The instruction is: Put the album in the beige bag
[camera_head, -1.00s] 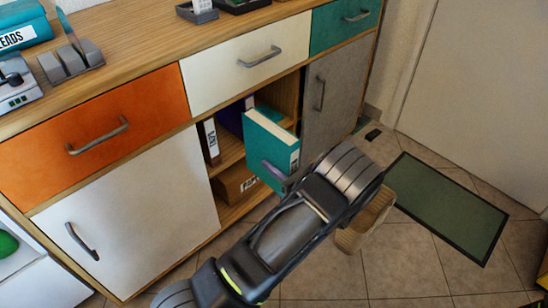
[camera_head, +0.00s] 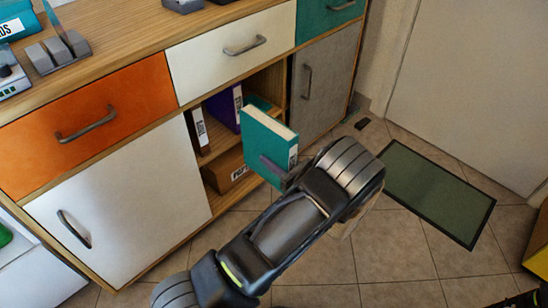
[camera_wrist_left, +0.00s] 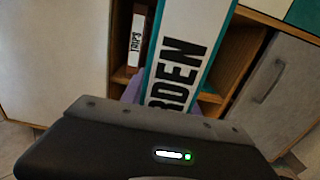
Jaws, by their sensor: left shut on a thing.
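The album (camera_head: 265,140) is a teal binder with a white spine label, held upright and a little tilted in front of the open shelf compartment. My left gripper (camera_head: 277,172) is shut on its spine side. In the left wrist view the album's spine (camera_wrist_left: 182,60) rises from the gripper, with the letters "RDEN" showing. The beige bag (camera_head: 346,227) stands on the floor to the right, mostly hidden behind my left arm; its opening cannot be seen. My right gripper does not show.
The open compartment holds a purple binder (camera_head: 224,109), a white-labelled binder (camera_head: 200,131) and a brown box (camera_head: 226,173). A grey cabinet door (camera_head: 318,85) is right of it. A green mat (camera_head: 435,190) lies on the tiled floor.

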